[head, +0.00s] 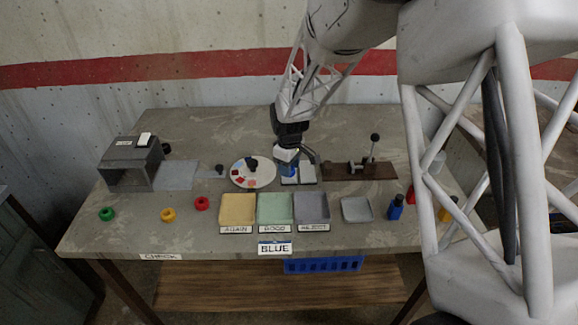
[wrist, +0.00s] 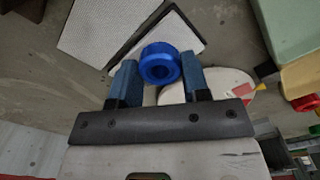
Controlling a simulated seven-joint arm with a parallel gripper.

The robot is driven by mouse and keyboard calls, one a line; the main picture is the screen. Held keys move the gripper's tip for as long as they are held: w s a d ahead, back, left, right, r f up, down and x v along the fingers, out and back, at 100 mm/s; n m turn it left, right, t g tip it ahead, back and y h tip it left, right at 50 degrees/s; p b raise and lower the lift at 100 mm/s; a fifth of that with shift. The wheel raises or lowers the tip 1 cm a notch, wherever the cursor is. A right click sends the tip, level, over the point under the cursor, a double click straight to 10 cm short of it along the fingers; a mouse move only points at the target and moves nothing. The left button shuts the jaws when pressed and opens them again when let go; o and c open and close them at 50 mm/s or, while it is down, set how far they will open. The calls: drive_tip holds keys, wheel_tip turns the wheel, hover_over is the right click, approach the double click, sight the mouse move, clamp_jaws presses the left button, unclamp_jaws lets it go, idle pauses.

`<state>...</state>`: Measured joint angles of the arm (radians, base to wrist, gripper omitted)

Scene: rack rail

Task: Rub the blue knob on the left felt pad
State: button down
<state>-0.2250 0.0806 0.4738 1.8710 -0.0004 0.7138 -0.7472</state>
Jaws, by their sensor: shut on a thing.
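In the head view my gripper (head: 289,168) is low over the felt pads, left of the table's middle right. The left felt pad (head: 289,181) is partly hidden by the gripper; it also shows behind the knob in the wrist view (wrist: 182,36). The right felt pad (head: 308,173) is clear beside it and white in the wrist view (wrist: 105,28). I cannot tell whether the knob touches the left pad.
A round palette (head: 239,178) stands left of the pads. Yellow (head: 237,209), green (head: 275,209) and grey (head: 312,208) trays stand in front. A lever fixture (head: 372,170) is to the right. Green (head: 106,214), yellow (head: 168,215) and red (head: 201,203) knobs lie at the left.

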drive_tip(key=shift+s+f, duration=0.2)
drive_tip(key=shift+s, duration=0.05)
drive_tip(key=shift+s, duration=0.55)
drive_tip(key=shift+w, duration=0.1)
drive_tip(key=shift+w+r, duration=0.1)
drive_tip(key=shift+w, duration=0.55)
drive_tip(key=shift+w+r, duration=0.1)
drive_tip(key=shift+w, duration=0.1)
drive_tip(key=shift+w, duration=0.5)
idle(0.3)
drive_tip(key=shift+w, duration=0.15)
